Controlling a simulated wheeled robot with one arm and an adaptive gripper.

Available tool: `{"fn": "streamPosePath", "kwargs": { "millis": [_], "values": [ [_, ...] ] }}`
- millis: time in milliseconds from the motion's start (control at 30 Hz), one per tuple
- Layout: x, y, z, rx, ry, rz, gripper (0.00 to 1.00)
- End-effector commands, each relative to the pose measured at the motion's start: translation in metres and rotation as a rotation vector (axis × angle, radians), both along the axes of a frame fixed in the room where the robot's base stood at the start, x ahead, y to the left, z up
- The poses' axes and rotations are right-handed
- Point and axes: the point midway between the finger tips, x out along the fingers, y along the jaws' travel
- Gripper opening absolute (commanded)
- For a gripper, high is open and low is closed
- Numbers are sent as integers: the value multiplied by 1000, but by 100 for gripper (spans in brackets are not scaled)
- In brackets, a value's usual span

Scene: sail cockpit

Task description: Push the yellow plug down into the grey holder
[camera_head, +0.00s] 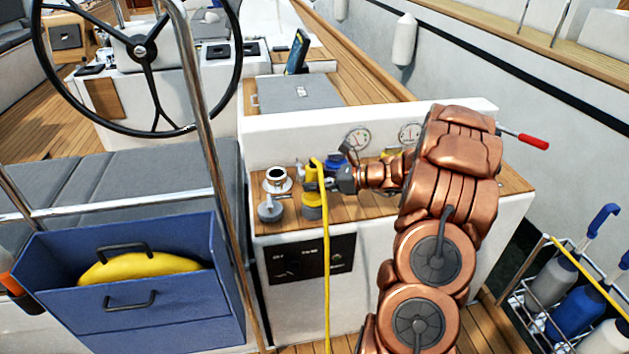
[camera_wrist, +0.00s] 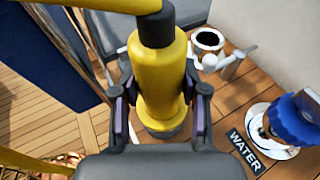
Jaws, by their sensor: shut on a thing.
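The yellow plug (camera_head: 312,198) is upright above the wooden console top, with a yellow cable rising from its dark neck and hanging down the console front. My gripper (camera_head: 338,181) is shut on it from the right. In the wrist view the plug (camera_wrist: 158,80) stands between the dark finger pads of my gripper (camera_wrist: 160,105). The plug's lower end is near the wood; I cannot tell whether it touches or sits in anything.
Left of the plug are an open round fitting (camera_head: 277,180) and a grey-capped fitting (camera_head: 270,211). A blue-capped fitting (camera_wrist: 292,118) beside a WATER label (camera_wrist: 245,150) stands to the right. A blue box (camera_head: 130,290) holds a yellow coil. A steel rail (camera_head: 205,130) rises at left.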

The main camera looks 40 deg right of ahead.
Motion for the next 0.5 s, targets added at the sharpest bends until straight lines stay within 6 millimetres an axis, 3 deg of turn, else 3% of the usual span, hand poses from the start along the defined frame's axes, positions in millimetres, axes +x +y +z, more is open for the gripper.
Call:
{"fn": "streamPosePath", "kwargs": {
  "millis": [500],
  "values": [
    [0,0,-8,0,-1,-1,0]
  ]
}}
